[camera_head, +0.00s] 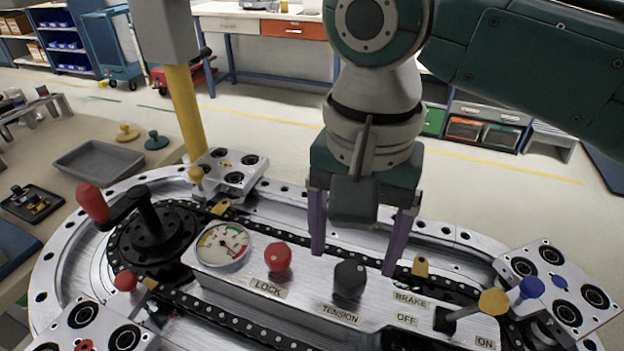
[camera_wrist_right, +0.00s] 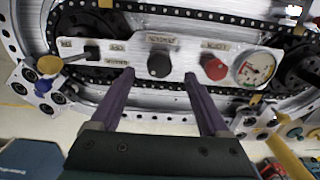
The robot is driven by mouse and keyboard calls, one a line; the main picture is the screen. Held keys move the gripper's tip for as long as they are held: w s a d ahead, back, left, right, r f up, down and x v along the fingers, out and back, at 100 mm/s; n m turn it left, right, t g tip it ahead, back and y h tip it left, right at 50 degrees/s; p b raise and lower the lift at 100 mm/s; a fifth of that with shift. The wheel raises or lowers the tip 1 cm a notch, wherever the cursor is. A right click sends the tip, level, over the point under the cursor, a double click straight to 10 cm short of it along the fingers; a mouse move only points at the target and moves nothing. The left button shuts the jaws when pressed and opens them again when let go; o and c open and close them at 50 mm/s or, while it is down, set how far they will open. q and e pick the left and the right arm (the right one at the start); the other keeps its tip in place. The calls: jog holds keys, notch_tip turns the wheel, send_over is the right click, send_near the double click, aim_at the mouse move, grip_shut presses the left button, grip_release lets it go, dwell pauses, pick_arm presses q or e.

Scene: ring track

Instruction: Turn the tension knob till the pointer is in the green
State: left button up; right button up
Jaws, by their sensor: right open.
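The black tension knob (camera_head: 350,278) stands on the metal panel above the TENSION label. It also shows in the right wrist view (camera_wrist_right: 159,66). The round white gauge (camera_head: 222,245) sits at the panel's left end, with yellow, green and red on its arc; where its thin pointer ends is too small to tell surely. It also shows in the wrist view (camera_wrist_right: 254,68). My right gripper (camera_head: 354,262) is open and empty, its purple fingers pointing down. In the wrist view its fingertips (camera_wrist_right: 159,73) lie either side of the knob, apart from it. My left gripper is not in view.
A red LOCK knob (camera_head: 278,257) stands between the gauge and the tension knob. A yellow-ended brake lever (camera_head: 492,302) is at the right. A red-handled crank (camera_head: 93,203) and a yellow post (camera_head: 185,112) rise at the left. A chain runs around the panel.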

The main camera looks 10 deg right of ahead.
aim_at(351, 273)
notch_tip(351, 273, down, 5)
jog(key=shift+f+b, duration=0.2)
jog(key=shift+b, duration=0.15)
jog(key=shift+c, duration=0.2)
grip_shut()
